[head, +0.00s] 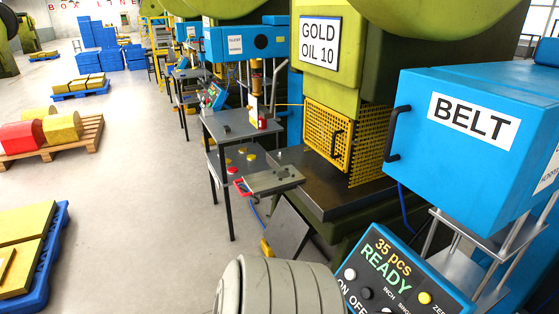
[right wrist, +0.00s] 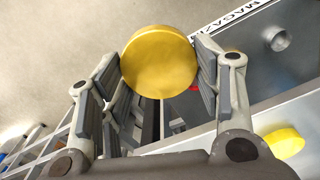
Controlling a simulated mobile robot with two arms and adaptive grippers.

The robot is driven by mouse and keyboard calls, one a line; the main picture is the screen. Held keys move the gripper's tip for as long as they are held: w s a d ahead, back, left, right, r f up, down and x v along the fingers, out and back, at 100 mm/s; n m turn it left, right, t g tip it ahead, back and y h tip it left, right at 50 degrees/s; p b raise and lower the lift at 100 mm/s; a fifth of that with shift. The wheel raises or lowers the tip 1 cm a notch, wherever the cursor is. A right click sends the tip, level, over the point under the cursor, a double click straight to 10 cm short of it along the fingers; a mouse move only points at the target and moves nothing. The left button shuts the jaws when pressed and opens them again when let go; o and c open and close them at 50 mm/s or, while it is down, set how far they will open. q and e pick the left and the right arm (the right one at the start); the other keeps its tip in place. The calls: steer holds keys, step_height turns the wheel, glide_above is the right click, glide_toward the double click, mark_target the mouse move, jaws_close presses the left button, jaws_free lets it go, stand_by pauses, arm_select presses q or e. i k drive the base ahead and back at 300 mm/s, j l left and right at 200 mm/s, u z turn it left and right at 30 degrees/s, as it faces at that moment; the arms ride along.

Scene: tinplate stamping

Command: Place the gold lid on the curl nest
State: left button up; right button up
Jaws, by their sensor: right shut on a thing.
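My right gripper (right wrist: 160,70) is shut on the round gold lid (right wrist: 158,65) in the right wrist view. Its two grey fingers press the lid's left and right edges, and the lid's flat face is turned towards the camera. I cannot make out the curl nest for certain in either view. A second yellow round piece (right wrist: 285,142) lies on a pale grey surface at the lower right of the wrist view, partly cut by my gripper. My left gripper is not in view.
A press with a "GOLD OIL 10" sign (head: 319,41) and yellow guard (head: 328,137) stands ahead. A blue "BELT" box (head: 468,150) and a "READY" control panel (head: 395,278) are at right. A grey table (head: 240,124) stands before the press. Floor (head: 150,190) at left is clear between pallets.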

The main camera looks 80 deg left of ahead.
mark_target(284, 175)
steer(key=k+j+u, duration=0.1)
steer(key=k+u, duration=0.45)
steer(key=u, duration=1.4)
steer(key=i+j+u, duration=0.2)
steer(key=i+j, duration=0.2)
steer(key=i+j+u, duration=0.25)
steer(key=i, duration=0.35)
